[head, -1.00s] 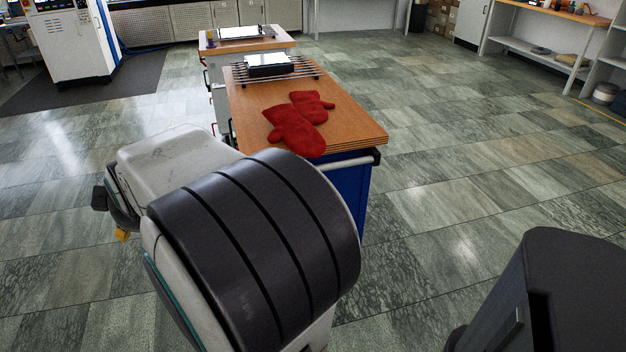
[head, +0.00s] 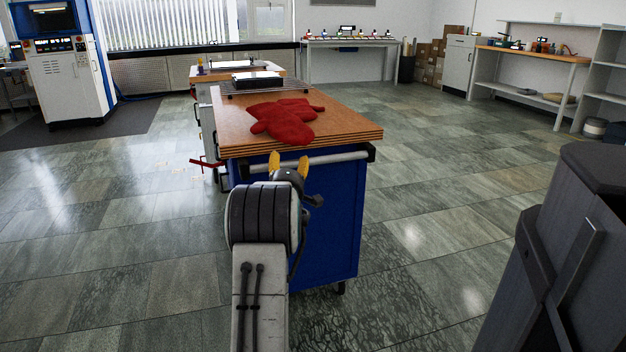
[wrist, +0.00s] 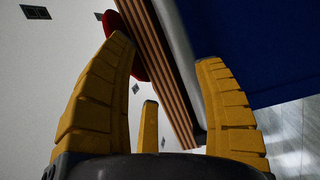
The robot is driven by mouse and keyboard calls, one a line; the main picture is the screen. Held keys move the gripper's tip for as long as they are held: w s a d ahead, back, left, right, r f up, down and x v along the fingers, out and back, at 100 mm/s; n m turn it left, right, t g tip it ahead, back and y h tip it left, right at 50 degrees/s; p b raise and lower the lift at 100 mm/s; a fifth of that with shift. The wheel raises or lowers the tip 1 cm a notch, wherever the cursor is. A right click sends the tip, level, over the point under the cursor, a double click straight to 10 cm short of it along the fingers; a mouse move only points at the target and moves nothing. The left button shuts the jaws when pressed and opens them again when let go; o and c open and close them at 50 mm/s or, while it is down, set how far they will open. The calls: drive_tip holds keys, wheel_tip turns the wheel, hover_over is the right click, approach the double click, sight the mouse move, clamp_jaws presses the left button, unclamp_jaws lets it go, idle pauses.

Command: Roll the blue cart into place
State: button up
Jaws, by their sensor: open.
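The blue cart (head: 325,225) stands ahead of me, with a wooden top (head: 345,128) and a pale handle bar (head: 338,157) across its near side. My gripper (head: 288,166) is open at the left part of this handle, its yellow fingers pointing up in the head view. In the wrist view, the grey handle (wrist: 179,45) and layered wooden edge (wrist: 160,60) show between the spread fingers; the blue side (wrist: 245,45) lies to the right. I cannot tell whether the fingers touch the bar.
Red mitts (head: 285,122) and a wire rack lie on the cart's top. Another wood-topped unit (head: 205,72) stands behind it. A white machine (head: 70,85) is at the far left; a workbench (head: 530,55) is at the right.

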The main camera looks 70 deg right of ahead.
sight(313, 162)
drive_tip(key=shift+g+h, duration=0.7)
drive_tip(key=s+d+f, duration=0.1)
drive_tip(key=s+d+f+b, duration=0.1)
drive_tip(key=s, duration=0.1)
drive_tip(key=s+d+f, duration=0.1)
drive_tip(key=s, duration=0.1)
drive_tip(key=shift+s+d+b, duration=0.1)
drive_tip(key=shift+s+b, duration=0.1)
drive_tip(key=shift+b, duration=0.2)
drive_tip(key=shift+b+x, duration=0.55)
drive_tip(key=shift+x, duration=3)
drive_tip(key=shift+r, duration=0.1)
clamp_jaws()
